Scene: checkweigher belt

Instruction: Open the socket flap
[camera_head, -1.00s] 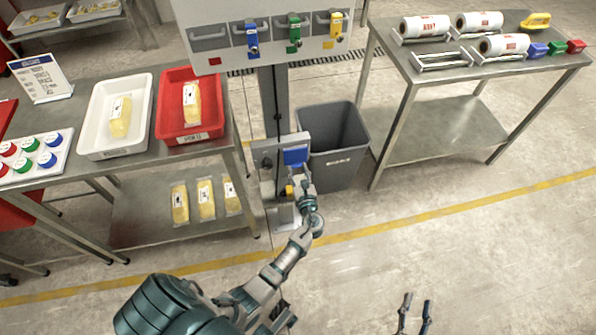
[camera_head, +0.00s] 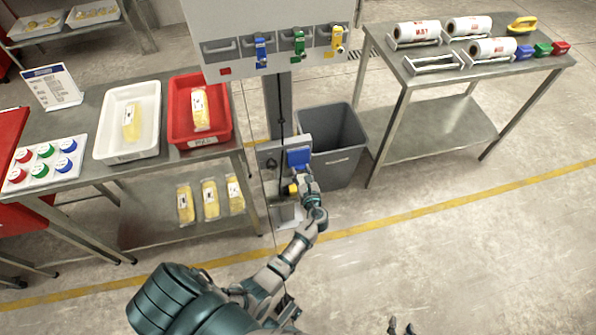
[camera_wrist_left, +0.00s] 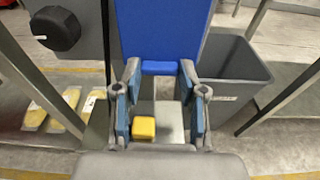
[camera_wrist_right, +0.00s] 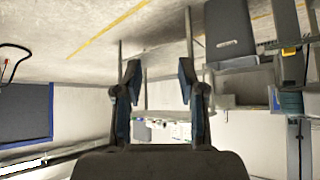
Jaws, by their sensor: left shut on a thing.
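The blue socket flap (camera_head: 299,158) is on the grey panel below the white cabinet. In the left wrist view the flap (camera_wrist_left: 162,28) fills the top middle, with a narrow lip (camera_wrist_left: 160,68) at its lower edge. My left gripper (camera_head: 302,172) is at this edge. In the left wrist view its fingertips (camera_wrist_left: 160,66) are on either side of the lip, shut on it. I cannot tell how far the flap is raised, and the socket behind it is hidden. My right gripper (camera_head: 401,328) is low in the head view, and its fingers (camera_wrist_right: 159,75) are apart and empty.
A yellow block (camera_wrist_left: 145,127) shows below the flap, between my left fingers. A black knob (camera_wrist_left: 55,28) is left of the flap. A grey bin (camera_head: 340,133) stands close on the right. A steel table (camera_head: 100,188) with trays is left; the floor in front is clear.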

